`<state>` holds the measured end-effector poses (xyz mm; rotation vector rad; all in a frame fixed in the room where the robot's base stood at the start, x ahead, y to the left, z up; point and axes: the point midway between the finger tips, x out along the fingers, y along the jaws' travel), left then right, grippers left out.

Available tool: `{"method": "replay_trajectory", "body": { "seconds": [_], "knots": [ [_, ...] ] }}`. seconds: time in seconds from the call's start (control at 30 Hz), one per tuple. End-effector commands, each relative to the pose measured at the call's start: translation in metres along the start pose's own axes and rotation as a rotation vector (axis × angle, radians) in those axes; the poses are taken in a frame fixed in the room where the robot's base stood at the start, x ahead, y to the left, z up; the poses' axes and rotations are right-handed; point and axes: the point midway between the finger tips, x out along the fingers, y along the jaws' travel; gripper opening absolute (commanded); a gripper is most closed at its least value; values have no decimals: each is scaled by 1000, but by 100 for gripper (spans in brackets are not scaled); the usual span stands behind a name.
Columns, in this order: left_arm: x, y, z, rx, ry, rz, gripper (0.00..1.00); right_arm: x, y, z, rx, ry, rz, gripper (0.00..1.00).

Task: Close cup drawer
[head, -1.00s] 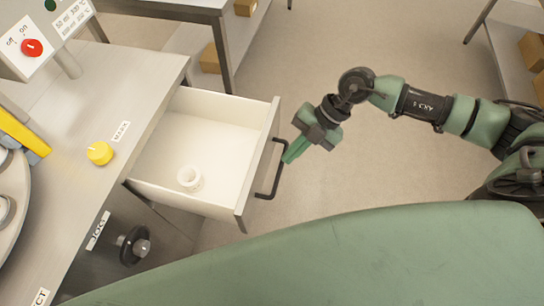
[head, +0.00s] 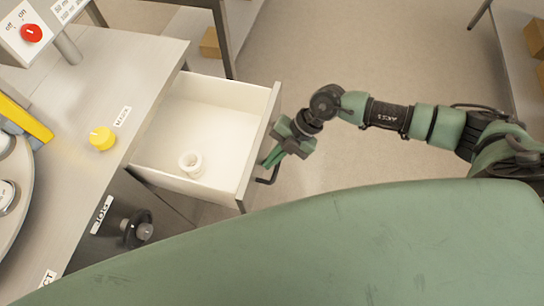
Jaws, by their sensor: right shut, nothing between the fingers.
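The cup drawer (head: 259,135) is pulled out from under the steel counter, its white inside in view. A small white cup (head: 191,164) stands in it near the front-left part of the tray. The dark drawer handle (head: 268,180) is on the drawer's outer face, partly hidden behind my right gripper. My right gripper (head: 270,160) is shut and empty, with its green fingers pointing down-left at the handle and drawer front. Whether it touches them I cannot tell. My left gripper is out of view.
The counter (head: 135,70) carries a yellow knob (head: 102,138), a red switch (head: 31,33) and a round plate (head: 22,200) at the left edge. A black knob (head: 138,229) sticks out below the counter. Open floor lies right of the drawer.

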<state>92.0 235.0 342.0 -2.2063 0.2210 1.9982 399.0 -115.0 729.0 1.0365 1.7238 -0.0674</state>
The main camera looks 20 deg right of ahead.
Motion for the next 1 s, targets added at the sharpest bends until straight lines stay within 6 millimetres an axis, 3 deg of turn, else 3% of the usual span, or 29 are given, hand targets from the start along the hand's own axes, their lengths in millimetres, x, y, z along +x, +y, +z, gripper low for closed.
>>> {"method": "replay_trajectory", "body": {
  "seconds": [0.17, 0.37, 0.67, 1.0],
  "knots": [
    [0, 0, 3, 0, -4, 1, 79, 2, 6, 0, -1, 1, 2, 0],
    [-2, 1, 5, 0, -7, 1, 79, 15, 31, -1, -3, 2, 3, 0],
    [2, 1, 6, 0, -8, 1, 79, 52, 99, -1, -3, 2, 5, 0],
    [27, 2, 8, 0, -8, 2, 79, 97, 177, 1, -3, 0, 2, 0]
  ]
}}
